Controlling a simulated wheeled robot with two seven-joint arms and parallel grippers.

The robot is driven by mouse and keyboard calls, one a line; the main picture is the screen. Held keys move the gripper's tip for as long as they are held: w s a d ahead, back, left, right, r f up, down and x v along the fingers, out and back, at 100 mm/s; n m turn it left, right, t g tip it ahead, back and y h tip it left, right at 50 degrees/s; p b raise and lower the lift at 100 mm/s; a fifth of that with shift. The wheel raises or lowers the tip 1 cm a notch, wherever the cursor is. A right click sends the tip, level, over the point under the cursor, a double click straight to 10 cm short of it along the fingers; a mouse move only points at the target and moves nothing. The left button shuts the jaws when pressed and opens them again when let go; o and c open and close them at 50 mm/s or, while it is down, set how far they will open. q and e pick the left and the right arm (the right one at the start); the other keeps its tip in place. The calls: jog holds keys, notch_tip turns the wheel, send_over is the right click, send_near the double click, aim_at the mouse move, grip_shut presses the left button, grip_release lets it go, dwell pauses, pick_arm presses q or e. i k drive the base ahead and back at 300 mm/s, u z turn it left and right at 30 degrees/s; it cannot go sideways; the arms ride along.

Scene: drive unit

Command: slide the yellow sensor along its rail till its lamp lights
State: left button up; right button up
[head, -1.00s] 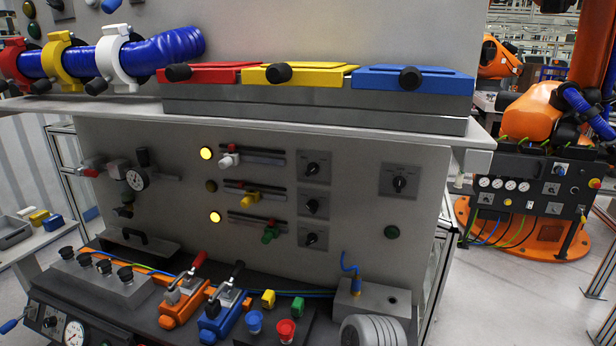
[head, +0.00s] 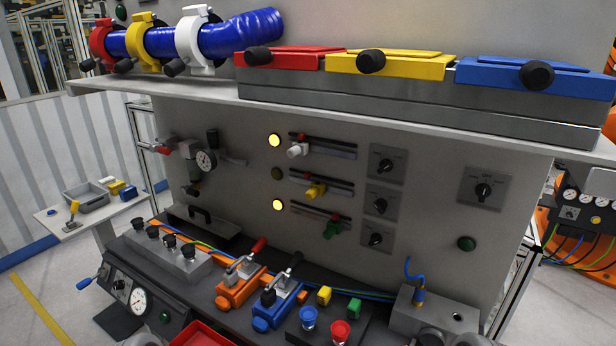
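The lamp (head: 277,174) to the left of that rail is dark. A white sensor (head: 297,150) is on the upper rail, and its lamp (head: 274,140) is lit yellow. Neither of my grippers shows in the head view.
A shelf (head: 400,119) with red, yellow and blue lidded boxes juts out above the rails. Below, a bench carries orange and blue toggle clamps (head: 240,288) and a red tray (head: 205,335). Dark knobs (head: 384,163) stand right of the rails. The space before the rails is clear.

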aim_at(317, 189)
jog(key=z, duration=0.1)
jog(key=k, duration=1)
jog(key=u, duration=1.2)
jog(key=i, duration=0.9)
jog(key=z, duration=0.6)
jog(key=i, duration=0.75)
jog(key=z, duration=0.75)
